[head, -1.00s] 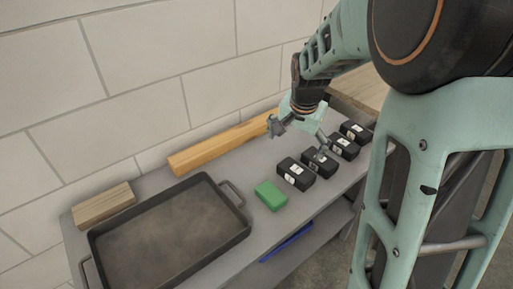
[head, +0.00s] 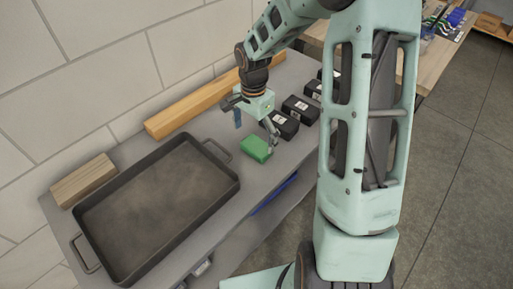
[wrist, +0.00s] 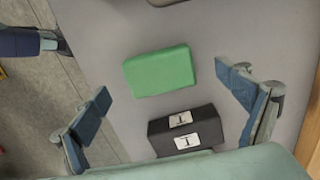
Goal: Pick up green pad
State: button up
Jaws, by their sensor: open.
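The green pad (head: 257,149) is a small block lying flat on the grey table (head: 262,178), right of the pan. In the wrist view the green pad (wrist: 158,71) lies ahead of my gripper (wrist: 168,108), between the lines of its two widely spread fingers and apart from both. My gripper (head: 256,123) is open and empty. In the head view it hangs above the table beside the pad, with one fingertip close to the pad's right side. I cannot tell the exact height gap.
A dark pan (head: 160,205) with handles stands left of the pad. Several black boxes with white labels stand in a row to the right, the nearest (head: 284,125) close to my gripper. A long wooden beam (head: 190,105) lies along the wall and a wood block (head: 84,181) at far left.

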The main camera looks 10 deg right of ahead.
aim_at(256, 145)
jog(key=f, duration=0.5)
jog(key=shift+w+d, duration=0.15)
jog(key=shift+d, duration=0.25)
jog(key=c, duration=1.2)
